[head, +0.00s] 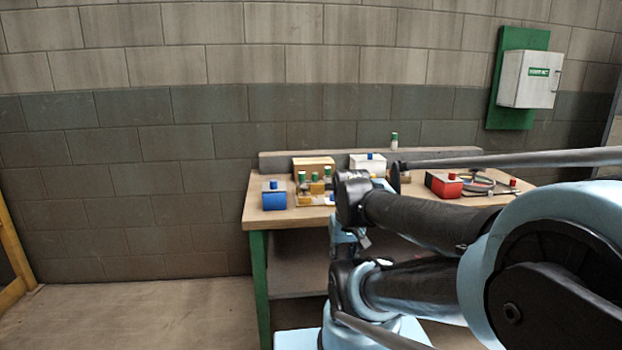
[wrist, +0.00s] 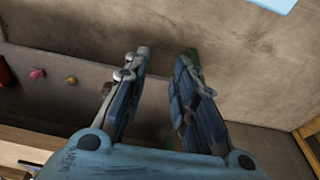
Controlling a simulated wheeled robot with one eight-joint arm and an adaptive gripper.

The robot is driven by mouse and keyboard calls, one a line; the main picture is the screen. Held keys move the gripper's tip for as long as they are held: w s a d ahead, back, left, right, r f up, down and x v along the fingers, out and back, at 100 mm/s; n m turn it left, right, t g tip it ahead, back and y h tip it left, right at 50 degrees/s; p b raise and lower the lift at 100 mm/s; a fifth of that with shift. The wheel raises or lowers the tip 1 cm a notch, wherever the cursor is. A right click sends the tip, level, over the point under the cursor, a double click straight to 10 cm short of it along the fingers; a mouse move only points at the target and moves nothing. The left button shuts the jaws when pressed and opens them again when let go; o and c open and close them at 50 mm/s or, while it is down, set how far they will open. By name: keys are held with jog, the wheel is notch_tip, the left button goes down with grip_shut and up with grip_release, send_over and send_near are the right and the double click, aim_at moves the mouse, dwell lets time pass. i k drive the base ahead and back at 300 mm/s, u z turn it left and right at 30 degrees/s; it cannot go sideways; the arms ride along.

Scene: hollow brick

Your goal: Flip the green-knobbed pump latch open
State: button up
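Small green-topped pieces stand on the workbench in the head view. A cluster of green-knobbed brass-coloured fittings (head: 315,187) sits at the left part of the bench, and a small green-capped piece (head: 394,140) stands at the back ledge. I cannot tell which one is the pump latch or how its lever stands. In the wrist view my gripper (wrist: 166,54) is open, its two fingers apart with nothing held between them. A bit of green shows behind the right fingertip; I cannot tell what it is. My arm covers part of the bench, and I cannot make out my gripper in the head view.
The workbench (head: 258,222) also bears a blue box (head: 274,199), a wooden box (head: 306,162), a white box (head: 362,166), a red box (head: 437,186) and cables (head: 482,184). A white cabinet (head: 527,84) hangs on the wall. Floor left of the bench is clear.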

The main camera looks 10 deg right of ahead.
aim_at(314, 174)
jog(key=z, duration=0.4)
jog(key=k, duration=0.45)
jog(key=z, duration=0.95)
jog(key=k, duration=0.9)
jog(key=z, duration=0.65)
jog(key=i, duration=0.95)
jog(key=u, duration=0.8)
jog(key=i, duration=0.85)
jog(key=u, duration=1)
jog(key=i, duration=0.45)
jog(key=u, duration=0.25)
